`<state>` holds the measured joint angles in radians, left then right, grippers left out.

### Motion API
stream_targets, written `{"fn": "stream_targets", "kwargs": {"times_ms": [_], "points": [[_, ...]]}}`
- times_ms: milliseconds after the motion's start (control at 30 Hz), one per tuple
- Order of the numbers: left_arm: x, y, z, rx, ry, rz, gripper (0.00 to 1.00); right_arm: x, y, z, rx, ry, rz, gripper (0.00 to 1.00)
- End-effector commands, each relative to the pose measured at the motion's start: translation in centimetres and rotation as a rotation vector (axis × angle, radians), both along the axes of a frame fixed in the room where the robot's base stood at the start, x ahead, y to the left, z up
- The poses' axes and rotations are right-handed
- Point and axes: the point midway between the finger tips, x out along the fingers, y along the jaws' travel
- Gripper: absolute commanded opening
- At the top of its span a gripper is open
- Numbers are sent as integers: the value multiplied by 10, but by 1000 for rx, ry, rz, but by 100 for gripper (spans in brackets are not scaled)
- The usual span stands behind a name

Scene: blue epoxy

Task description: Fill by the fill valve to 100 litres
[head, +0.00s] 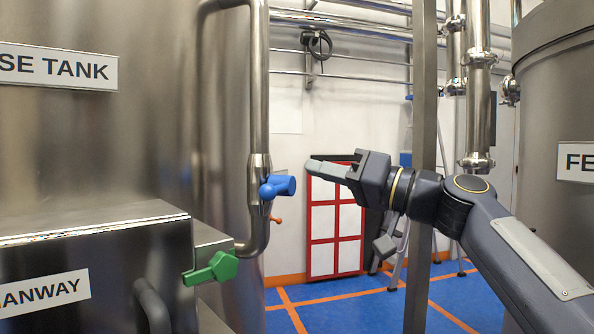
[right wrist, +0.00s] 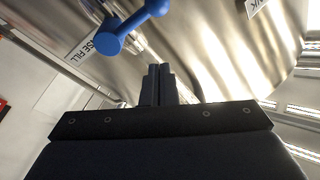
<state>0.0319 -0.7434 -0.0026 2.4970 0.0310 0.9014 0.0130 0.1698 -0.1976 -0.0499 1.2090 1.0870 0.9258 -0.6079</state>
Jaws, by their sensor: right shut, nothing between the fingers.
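A blue valve handle (head: 278,186) sits on a vertical steel pipe (head: 258,110) in front of the large tank. It also shows in the right wrist view (right wrist: 112,38), where a label near it reads "SE FILL" (right wrist: 83,48). A green valve handle (head: 212,269) sits lower, beside the manway box. My right gripper (head: 312,167) is shut and empty, pointing left, a little to the right of the blue handle and apart from it. In the right wrist view its closed fingers (right wrist: 158,72) point up below the blue handle. No level gauge is readable. My left gripper is not in view.
The tank (head: 120,150) labelled "SE TANK" fills the left, with the manway box (head: 90,250) in front. A steel post (head: 423,130) stands behind my right arm. A red-framed white panel (head: 334,225) and a small orange handle (head: 276,219) are behind. Another tank (head: 555,110) stands right.

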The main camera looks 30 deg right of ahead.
Motion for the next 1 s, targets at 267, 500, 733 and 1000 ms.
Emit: {"fn": "stream_targets", "kwargs": {"times_ms": [267,500,733,1000], "points": [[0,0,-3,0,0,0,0,-23,-14,-5,0,1,-1,0],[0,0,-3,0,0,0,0,-24,-15,-6,1,1,0,0],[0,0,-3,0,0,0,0,-24,-14,-5,1,1,-1,0],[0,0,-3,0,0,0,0,-24,-2,-39,-6,96,10,0]]}}
